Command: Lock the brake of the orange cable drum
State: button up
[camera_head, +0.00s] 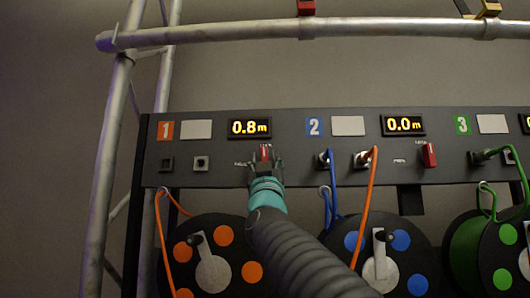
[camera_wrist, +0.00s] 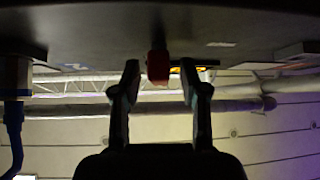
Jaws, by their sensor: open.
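The orange cable drum (camera_head: 241,275) is at the lower left in the head view, black with orange discs and a pale crank, partly hidden by my arm. Above it, the panel section marked with an orange 1 has a display (camera_head: 249,128) reading 0.8 m. A red brake lever (camera_head: 265,152) is below this display, partly hidden by my gripper. My gripper (camera_head: 264,164) is open at the lever. In the wrist view the lever (camera_wrist: 158,66) stands between the two open fingertips, with gaps on both sides. Small lettering beside the lever is unreadable.
The panel (camera_head: 290,168) also carries sections 2 and 3, with a blue drum (camera_head: 401,240) and a green drum (camera_head: 466,248) below. Another red lever (camera_head: 429,155) is right of centre. Blue, orange (camera_head: 371,200) and green cables hang from sockets. Truss tubes (camera_head: 260,34) run above and left.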

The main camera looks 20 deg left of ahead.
jog(key=shift+w+a+r, duration=0.15)
jog(key=shift+w+r, duration=0.2)
grip_shut()
jog(key=shift+r+m+h+p, duration=0.2)
jog(key=shift+m+h+p, duration=0.2)
jog(key=shift+m+p, duration=0.15)
jog(key=shift+f+m+t+h+p, duration=0.1)
jog(key=shift+m+t+h+p, duration=0.45)
jog(key=shift+m+h, duration=0.7)
jog(key=shift+f, duration=0.1)
grip_release()
jog(key=shift+s+f, duration=0.1)
jog(key=v, duration=1.1)
jog(key=shift+s+f, duration=0.2)
jog(key=shift+s, duration=0.15)
